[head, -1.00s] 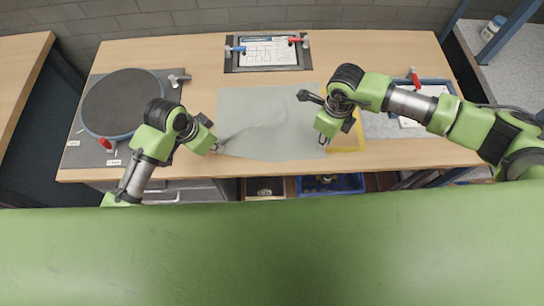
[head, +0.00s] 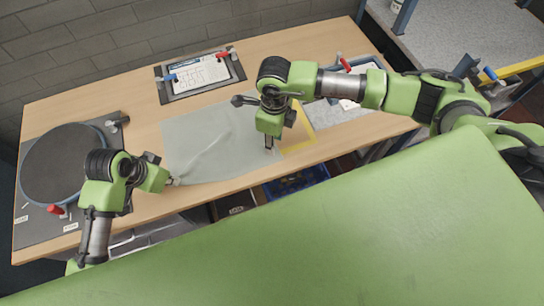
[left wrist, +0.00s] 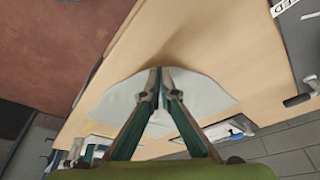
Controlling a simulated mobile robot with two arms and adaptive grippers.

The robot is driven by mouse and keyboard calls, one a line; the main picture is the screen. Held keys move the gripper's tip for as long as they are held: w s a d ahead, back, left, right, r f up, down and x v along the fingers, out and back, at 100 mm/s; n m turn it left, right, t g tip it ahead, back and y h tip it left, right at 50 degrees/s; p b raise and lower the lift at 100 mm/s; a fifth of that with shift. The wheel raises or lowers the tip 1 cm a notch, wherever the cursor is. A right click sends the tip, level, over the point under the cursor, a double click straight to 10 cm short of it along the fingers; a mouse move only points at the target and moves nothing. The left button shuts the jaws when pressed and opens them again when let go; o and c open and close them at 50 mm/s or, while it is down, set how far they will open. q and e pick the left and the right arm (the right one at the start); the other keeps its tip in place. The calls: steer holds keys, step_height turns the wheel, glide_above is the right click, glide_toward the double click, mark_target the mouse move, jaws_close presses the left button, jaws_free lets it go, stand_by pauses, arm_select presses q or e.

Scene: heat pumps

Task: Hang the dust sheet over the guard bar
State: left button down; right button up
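The dust sheet (head: 205,135) is a thin pale grey-green sheet lying on the wooden workbench, with a raised crease towards its front left corner. My left gripper (head: 172,181) is at that corner. In the left wrist view its fingertips (left wrist: 159,75) are together with the pale sheet (left wrist: 205,97) between and around them, so it is shut on the sheet. My right gripper (head: 269,145) points down at the sheet's right front edge; its fingers are too small to tell whether they grip. A yellow bar (head: 520,67) at the far right may be the guard bar.
On the workbench (head: 130,125) are a round dark disc (head: 65,165) on a grey mat, a clamped clipboard (head: 198,75) at the back and a blue-rimmed tray (head: 370,66) at right. A yellow frame (head: 305,128) lies beside the sheet. A grey speckled surface (head: 450,35) lies beyond.

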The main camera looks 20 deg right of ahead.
mark_target(274, 158)
step_height(274, 158, down, 7)
steer(key=shift+f, duration=0.2)
stand_by(0.6)
jaws_close()
stand_by(0.5)
stand_by(0.6)
steer(key=shift+r, duration=2.5)
